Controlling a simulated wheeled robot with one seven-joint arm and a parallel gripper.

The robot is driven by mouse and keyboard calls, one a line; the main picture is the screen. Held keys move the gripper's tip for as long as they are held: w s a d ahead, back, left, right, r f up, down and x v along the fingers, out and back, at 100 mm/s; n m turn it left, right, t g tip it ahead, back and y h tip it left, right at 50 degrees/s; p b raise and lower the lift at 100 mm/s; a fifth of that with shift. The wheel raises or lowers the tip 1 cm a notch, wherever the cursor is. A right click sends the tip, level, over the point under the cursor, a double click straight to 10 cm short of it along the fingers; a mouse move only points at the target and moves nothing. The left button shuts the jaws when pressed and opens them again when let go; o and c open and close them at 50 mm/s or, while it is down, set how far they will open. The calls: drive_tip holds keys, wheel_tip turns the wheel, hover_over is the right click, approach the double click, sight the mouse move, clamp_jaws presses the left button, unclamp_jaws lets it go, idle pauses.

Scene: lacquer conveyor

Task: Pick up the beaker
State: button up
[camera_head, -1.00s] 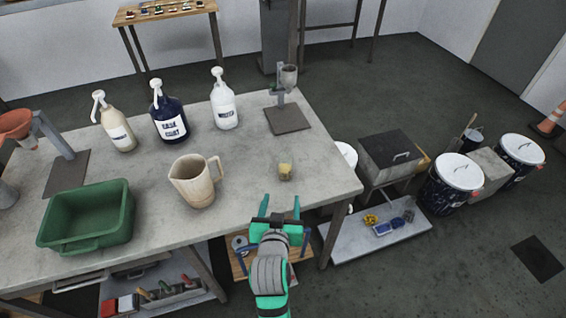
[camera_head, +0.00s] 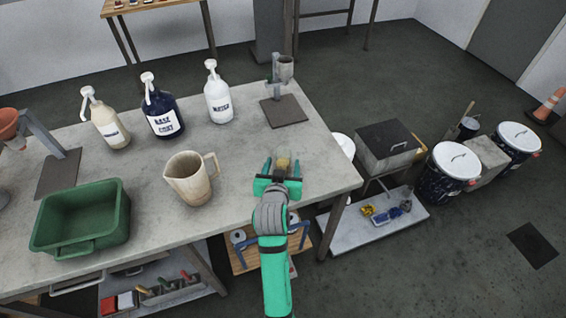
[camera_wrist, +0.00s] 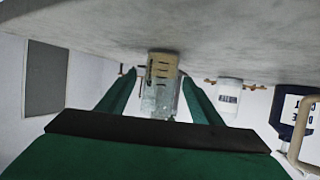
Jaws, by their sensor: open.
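The beaker (camera_head: 284,163) is a small clear vessel with a yellowish lower part, standing on the grey table (camera_head: 235,150) near its right front. My gripper (camera_head: 283,168) is open, with a green finger on each side of the beaker. The wrist view is upside down, with the tabletop along its upper part. There the beaker (camera_wrist: 160,88) stands between the two fingers, with dark marks on its yellowish part. I cannot tell whether either finger touches it. The gripper's palm partly hides the beaker's front in the head view.
A beige jug (camera_head: 190,180) stands left of my gripper, and a green bin (camera_head: 82,222) farther left. Three pump bottles, one a dark base coat bottle (camera_head: 161,108), line the back. A stand (camera_head: 285,110) is behind the beaker. The table's right edge is close.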

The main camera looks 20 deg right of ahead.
drive_tip(key=shift+x, duration=1.35)
drive_tip(key=c, duration=1.2)
drive_tip(key=shift+r, duration=0.1)
drive_tip(key=shift+d, duration=0.1)
drive_tip(key=shift+r, duration=0.2)
